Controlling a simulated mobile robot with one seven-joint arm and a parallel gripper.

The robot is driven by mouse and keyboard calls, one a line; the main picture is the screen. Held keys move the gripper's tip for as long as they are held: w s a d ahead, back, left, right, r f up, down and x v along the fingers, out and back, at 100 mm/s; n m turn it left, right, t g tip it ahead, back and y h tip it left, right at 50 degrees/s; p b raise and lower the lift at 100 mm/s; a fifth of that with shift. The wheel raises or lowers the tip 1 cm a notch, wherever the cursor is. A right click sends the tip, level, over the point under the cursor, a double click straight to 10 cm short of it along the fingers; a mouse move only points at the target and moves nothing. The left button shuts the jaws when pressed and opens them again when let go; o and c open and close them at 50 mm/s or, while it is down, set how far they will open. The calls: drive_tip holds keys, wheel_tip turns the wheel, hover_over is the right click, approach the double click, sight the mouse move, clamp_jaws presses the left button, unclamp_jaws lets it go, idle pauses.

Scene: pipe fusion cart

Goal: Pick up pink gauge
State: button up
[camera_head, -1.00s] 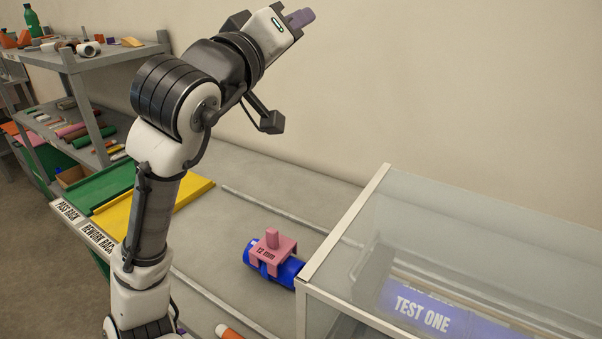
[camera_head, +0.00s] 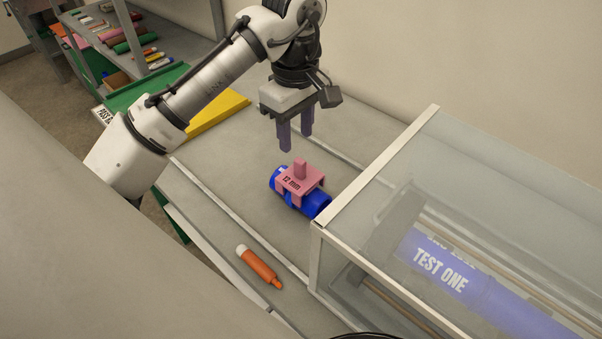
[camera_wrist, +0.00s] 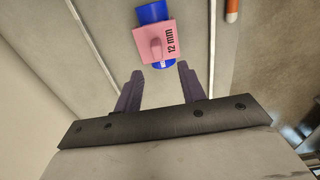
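The pink gauge (camera_head: 301,180), marked "12 mm" and with a knob on top, sits over a blue pipe (camera_head: 316,204) on the grey cart top. My gripper (camera_head: 296,143) points down above the gauge and slightly behind it, with its purple fingers apart and nothing between them. In the wrist view, the gauge (camera_wrist: 160,44) lies beyond the open fingertips, near the top middle, with its knob facing the camera. The blue pipe (camera_wrist: 152,13) shows on both sides of it there.
A clear-walled case (camera_head: 372,176) with a "TEST ONE" pipe inside stands close to the right of the blue pipe. An orange marker (camera_head: 259,266) with a white cap lies in front. Yellow (camera_head: 219,113) and green (camera_head: 150,90) trays are at the back left.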

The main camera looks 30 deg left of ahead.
sight(300, 160)
drive_tip(key=shift+w+d+f+p, duration=0.15)
drive_tip(key=shift+f+p, duration=0.35)
drive_tip(key=shift+f, duration=1.4)
drive_tip(key=shift+s+d+f+p, duration=0.15)
drive_tip(key=shift+f+p, duration=0.3)
drive_tip(key=shift+f, duration=1.45)
drive_tip(key=shift+w, duration=0.1)
clamp_jaws()
